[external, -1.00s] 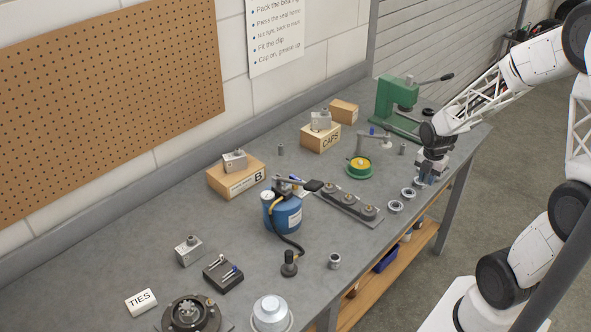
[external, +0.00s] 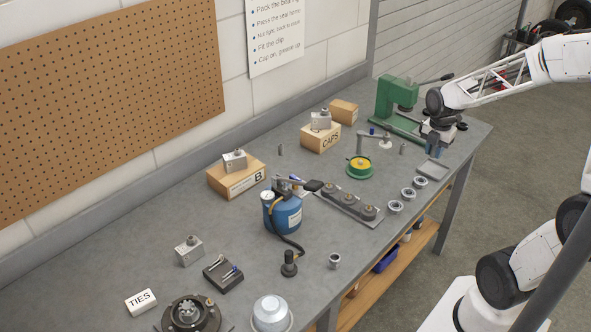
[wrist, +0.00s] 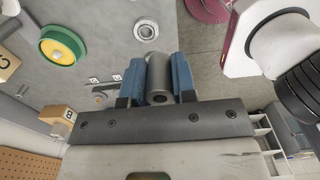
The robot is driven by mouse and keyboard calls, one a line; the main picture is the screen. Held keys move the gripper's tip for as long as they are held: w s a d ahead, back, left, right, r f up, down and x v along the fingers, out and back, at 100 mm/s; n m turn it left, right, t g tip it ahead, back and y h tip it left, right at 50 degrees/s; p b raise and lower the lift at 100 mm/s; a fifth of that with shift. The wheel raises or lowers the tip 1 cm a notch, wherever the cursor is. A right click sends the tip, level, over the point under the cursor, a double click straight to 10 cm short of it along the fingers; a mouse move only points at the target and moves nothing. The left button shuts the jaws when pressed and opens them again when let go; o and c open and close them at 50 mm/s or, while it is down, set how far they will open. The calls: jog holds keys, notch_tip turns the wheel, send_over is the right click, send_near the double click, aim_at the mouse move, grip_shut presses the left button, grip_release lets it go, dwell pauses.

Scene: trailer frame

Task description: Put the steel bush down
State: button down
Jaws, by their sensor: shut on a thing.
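My gripper (external: 433,152) is at the far right end of the bench, in front of the green press, with its blue fingers pointing down. In the wrist view the gripper (wrist: 158,82) is shut on the steel bush (wrist: 158,72), a grey hollow cylinder held between the two blue finger pads. In the external view the fingers and arm hide the bush, and I cannot tell its height above the bench. A flat grey tray (external: 433,170) lies just in front of the gripper.
The green press (external: 388,100) stands close behind the gripper. Three metal rings (external: 408,194) line up near the front edge. A green-yellow wheel (external: 360,166) and a small steel cylinder (external: 402,149) stand to the left. Bare bench (external: 462,130) shows to the right.

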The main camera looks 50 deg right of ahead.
jog(key=shift+r, duration=0.65)
jog(key=shift+n, duration=0.3)
jog(key=w+d, duration=0.2)
jog(key=w, duration=0.4)
jog(key=w+d+r, duration=0.1)
jog(key=w+d, duration=0.2)
jog(key=w, duration=0.4)
jog(key=w+d+r, duration=0.1)
jog(key=w+d, duration=0.2)
jog(key=w, duration=0.4)
jog(key=shift+r, duration=0.15)
jog(key=w+d+f, duration=0.1)
jog(key=w+d, duration=0.1)
jog(key=w, duration=0.6)
jog(key=w+d+f, duration=0.1)
jog(key=w+d, duration=0.2)
jog(key=w, duration=0.5)
jog(key=shift+s+f, duration=0.15)
jog(key=shift+f, duration=1.15)
jog(key=shift+s+f, duration=0.1)
jog(key=shift+f, duration=1.2)
send_over(345, 105)
jog(key=shift+s+a+f, duration=0.15)
jog(key=shift+a+f, duration=0.1)
jog(key=shift+f, duration=0.45)
